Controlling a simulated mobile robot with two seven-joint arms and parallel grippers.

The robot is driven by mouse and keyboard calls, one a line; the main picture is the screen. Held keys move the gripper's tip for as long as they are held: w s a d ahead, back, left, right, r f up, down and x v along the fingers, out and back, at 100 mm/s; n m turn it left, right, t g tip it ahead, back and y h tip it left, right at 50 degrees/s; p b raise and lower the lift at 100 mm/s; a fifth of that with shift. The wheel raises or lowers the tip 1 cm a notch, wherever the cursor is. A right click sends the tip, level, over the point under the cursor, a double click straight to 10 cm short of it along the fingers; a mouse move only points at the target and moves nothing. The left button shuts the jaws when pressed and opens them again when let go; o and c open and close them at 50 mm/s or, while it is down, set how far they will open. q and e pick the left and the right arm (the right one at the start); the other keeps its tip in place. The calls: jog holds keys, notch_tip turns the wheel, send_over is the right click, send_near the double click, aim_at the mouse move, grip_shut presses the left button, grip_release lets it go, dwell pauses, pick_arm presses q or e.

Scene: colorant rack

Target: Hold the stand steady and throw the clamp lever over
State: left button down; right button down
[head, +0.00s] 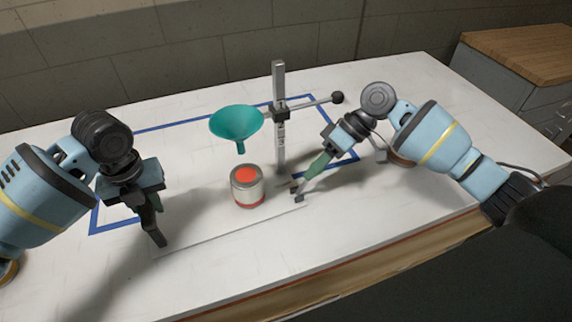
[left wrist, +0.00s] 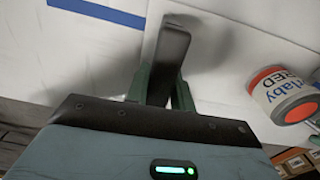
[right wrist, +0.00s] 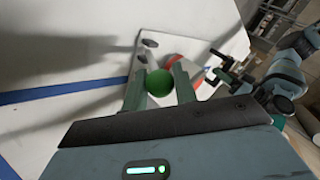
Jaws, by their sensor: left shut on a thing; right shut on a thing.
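The stand has an upright grey post (head: 279,150) on a pale base plate (head: 215,226). My left gripper (head: 150,204) is shut on a dark upright grip (head: 156,236) near the plate's left end; the grip also shows between its fingers in the left wrist view (left wrist: 171,55). My right gripper (head: 313,172) is shut on the clamp lever's green ball knob (right wrist: 159,83), seen between its fingers in the right wrist view. The small dark clamp (head: 297,192) is just below those fingertips, by the plate's right end. The knob is hidden in the head view.
A teal funnel (head: 236,122) hangs from the post, above a paint tin (head: 248,190) with a red top. A rod with a black ball (head: 338,97) sticks out right from the post. Blue tape (head: 175,123) outlines an area on the white table (head: 420,85).

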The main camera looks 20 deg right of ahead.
pick_arm(q)
jog(key=shift+a, duration=0.1)
pick_arm(e)
jog(key=shift+d+f, duration=0.1)
jog(key=shift+d, duration=0.15)
jog(key=c, duration=1.1)
grip_release()
jog(key=shift+a, duration=0.1)
jog(key=v, duration=1.2)
pick_arm(q)
jog(key=c, duration=1.1)
grip_release()
notch_tip(320, 180, up, 12)
jog(key=shift+r, duration=0.1)
